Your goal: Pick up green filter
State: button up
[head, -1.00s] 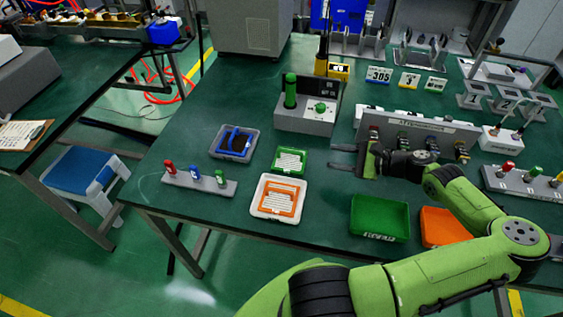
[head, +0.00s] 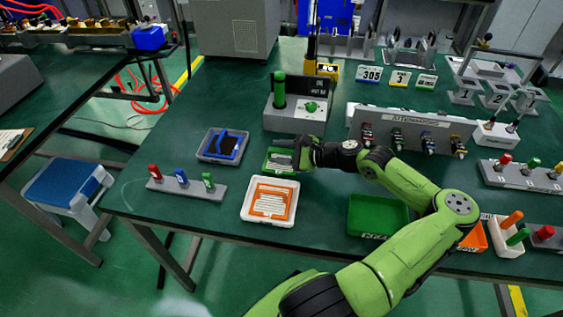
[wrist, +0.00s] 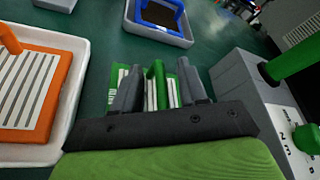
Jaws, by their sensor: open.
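The green filter (head: 270,167) is a flat green frame with white slats. It lies on the table between the blue filter and the green box. In the wrist view its raised green handle (wrist: 158,76) stands between the two grey fingers. My gripper (wrist: 160,85) is open around the handle, with a small gap visible on each side. In the head view my gripper (head: 282,158) covers much of the filter from the right. I cannot tell exactly how low the fingertips are.
The orange filter in a white tray (head: 248,209) is close in front. The blue filter in a grey tray (head: 204,148) is to the left. The grey box with a green cylinder (head: 290,122) stands close behind. A green bin (head: 377,216) is to the right.

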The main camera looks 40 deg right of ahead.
jog(key=shift+c, duration=0.3)
grip_shut()
